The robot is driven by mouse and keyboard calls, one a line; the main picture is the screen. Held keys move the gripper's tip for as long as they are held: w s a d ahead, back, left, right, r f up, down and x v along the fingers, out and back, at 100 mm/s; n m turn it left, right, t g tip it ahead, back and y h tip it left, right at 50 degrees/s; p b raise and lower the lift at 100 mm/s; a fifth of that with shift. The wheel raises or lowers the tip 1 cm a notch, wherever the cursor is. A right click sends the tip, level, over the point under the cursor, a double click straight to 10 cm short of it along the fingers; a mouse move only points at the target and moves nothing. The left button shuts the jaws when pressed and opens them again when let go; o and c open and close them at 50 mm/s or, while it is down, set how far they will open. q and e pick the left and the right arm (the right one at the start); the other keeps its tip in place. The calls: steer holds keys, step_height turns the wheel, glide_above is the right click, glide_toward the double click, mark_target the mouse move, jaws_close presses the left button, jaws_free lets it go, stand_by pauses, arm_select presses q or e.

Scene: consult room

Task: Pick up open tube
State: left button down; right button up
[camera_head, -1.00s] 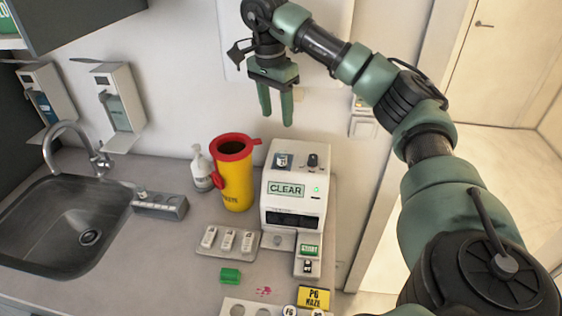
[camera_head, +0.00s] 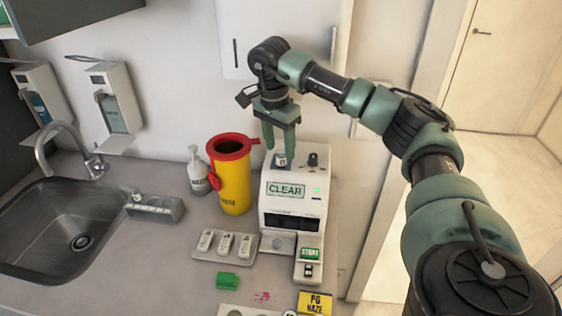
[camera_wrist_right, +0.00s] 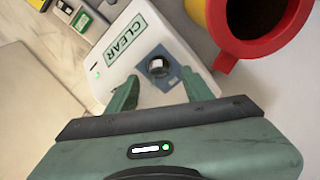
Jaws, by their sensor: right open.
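A small open tube (camera_head: 281,161), whitish with a dark mouth, stands upright in a blue patch on top of the white CLEAR machine (camera_head: 268,205). In the right wrist view the tube (camera_wrist_right: 156,68) shows between my fingertips, with a gap on each side. My right gripper (camera_head: 279,149) is open and points down just above the tube; its fingers (camera_wrist_right: 159,77) also show in the wrist view. I cannot tell whether the fingertips reach beside the tube. My left gripper is not in view.
A yellow bin with a red rim (camera_head: 234,185) stands close left of the machine, with a pump bottle (camera_head: 198,172) beside it. A dark knob (camera_head: 313,160) is on the machine top. A tray (camera_head: 223,254), a green block (camera_head: 227,280) and a sink (camera_head: 60,230) lie left and in front.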

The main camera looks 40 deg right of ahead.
mark_target(281, 165)
steer(key=shift+d+f, duration=0.2)
steer(key=shift+f, duration=1.1)
jaws_close()
steer(key=shift+r, duration=0.1)
